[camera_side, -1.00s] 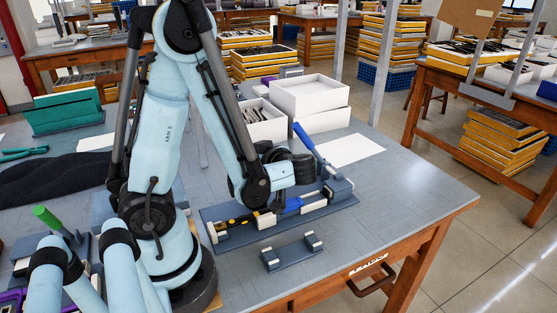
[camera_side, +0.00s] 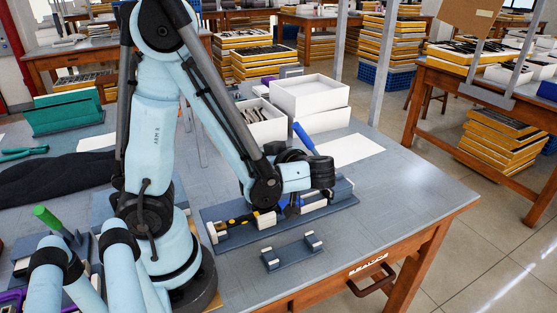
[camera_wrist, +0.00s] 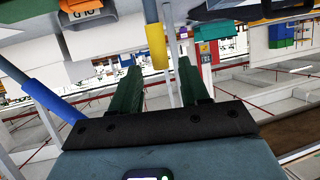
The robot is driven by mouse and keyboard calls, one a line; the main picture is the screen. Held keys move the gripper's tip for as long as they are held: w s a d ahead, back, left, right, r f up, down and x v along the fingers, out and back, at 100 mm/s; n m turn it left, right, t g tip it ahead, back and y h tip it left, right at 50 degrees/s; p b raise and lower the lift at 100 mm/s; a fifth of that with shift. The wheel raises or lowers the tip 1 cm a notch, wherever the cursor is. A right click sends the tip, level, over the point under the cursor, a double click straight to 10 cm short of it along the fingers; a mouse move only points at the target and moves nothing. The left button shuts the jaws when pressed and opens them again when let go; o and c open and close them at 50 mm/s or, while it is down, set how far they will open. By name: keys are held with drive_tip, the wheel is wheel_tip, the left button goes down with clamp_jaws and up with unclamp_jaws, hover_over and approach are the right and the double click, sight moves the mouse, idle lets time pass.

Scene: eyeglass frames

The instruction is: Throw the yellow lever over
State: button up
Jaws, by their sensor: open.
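The yellow lever shows in the wrist view as a yellow sleeve (camera_wrist: 157,46) on a thin grey rod, in line with the gap between my fingers. My gripper (camera_wrist: 157,80) is open, its two dark green fingers apart and nothing clamped between them; I cannot tell how far the sleeve is from them. In the side view a small yellow and black part (camera_side: 240,220) lies low on the left of the grey fixture (camera_side: 225,240); I cannot tell whether it is the same lever. My arm's end hides the fixture's middle there.
A blue-handled lever (camera_side: 303,137) stands tilted behind my arm's end, and shows left in the wrist view (camera_wrist: 48,97). White boxes (camera_side: 310,95) stand behind. A small grey stand (camera_side: 290,254) sits in front. The right of the table is clear.

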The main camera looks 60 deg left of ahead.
wheel_tip(320, 180, up, 7)
drive_tip(key=shift+d, duration=0.2)
idle(0.4)
drive_tip(key=shift+r, duration=0.1)
idle(0.6)
drive_tip(key=w+d+f+m+t+h, duration=0.3)
drive_tip(key=d+f+m+t+h, duration=0.25)
drive_tip(key=m, duration=0.55)
drive_tip(key=w+d+r+m+t+h, duration=0.1)
drive_tip(key=w+d+m+t+h, duration=0.2)
drive_tip(key=d+m+h, duration=0.3)
drive_tip(key=m+t+h, duration=0.1)
drive_tip(key=m+h, duration=0.1)
drive_tip(key=m, duration=0.1)
drive_tip(key=shift+d, duration=0.25)
